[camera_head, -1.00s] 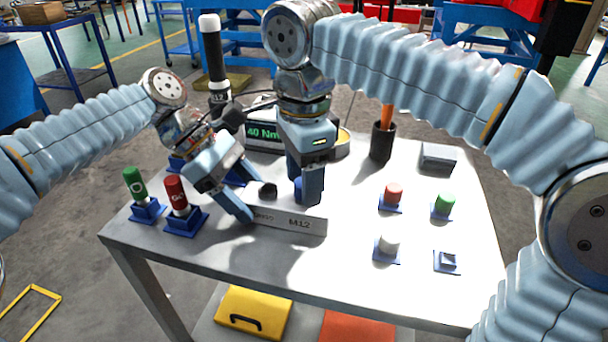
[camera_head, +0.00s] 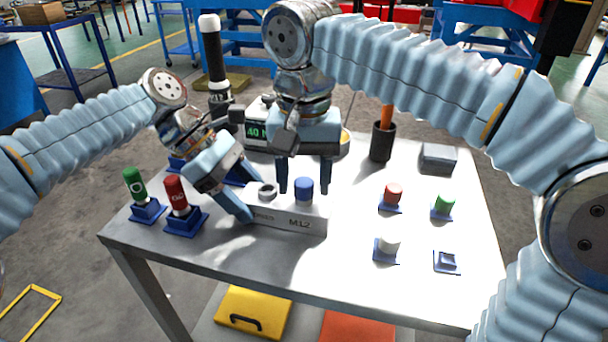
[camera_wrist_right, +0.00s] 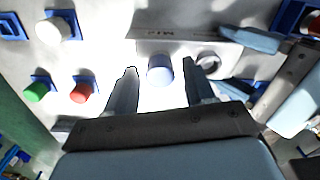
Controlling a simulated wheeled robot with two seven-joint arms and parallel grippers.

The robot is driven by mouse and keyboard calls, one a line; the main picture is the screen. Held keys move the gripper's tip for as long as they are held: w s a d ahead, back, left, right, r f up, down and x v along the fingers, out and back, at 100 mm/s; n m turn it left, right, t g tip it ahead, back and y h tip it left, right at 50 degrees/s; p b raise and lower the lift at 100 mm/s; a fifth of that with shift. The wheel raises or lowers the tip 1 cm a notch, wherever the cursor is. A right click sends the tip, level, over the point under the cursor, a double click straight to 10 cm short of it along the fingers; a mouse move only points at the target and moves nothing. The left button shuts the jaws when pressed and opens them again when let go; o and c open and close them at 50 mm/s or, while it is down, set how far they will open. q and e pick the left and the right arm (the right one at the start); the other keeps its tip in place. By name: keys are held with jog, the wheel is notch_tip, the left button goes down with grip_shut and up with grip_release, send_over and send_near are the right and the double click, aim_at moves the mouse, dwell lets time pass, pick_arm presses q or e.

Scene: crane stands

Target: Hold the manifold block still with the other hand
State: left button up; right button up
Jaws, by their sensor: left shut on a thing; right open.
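The grey manifold block (camera_head: 290,222), marked M12, lies near the front edge of the table. A blue cap (camera_head: 304,186) stands upright on its right part, and an open round port (camera_head: 267,188) is on its left part. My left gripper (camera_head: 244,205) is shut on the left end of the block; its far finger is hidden. My right gripper (camera_head: 305,189) is open above the block, its fingers either side of the blue cap and apart from it. In the right wrist view the cap (camera_wrist_right: 160,70) shows between the open fingers, with the block (camera_wrist_right: 190,42) beyond.
Green (camera_head: 134,182) and red (camera_head: 176,195) capped pieces stand in blue holders at left. A black cup (camera_head: 382,142) and a display unit (camera_head: 258,132) stand behind.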

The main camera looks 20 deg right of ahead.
jog(key=n, duration=0.7)
jog(key=shift+n, duration=0.3)
jog(key=n, duration=0.6)
grip_shut()
jog(key=m, duration=0.3)
jog(key=shift+m, duration=1.1)
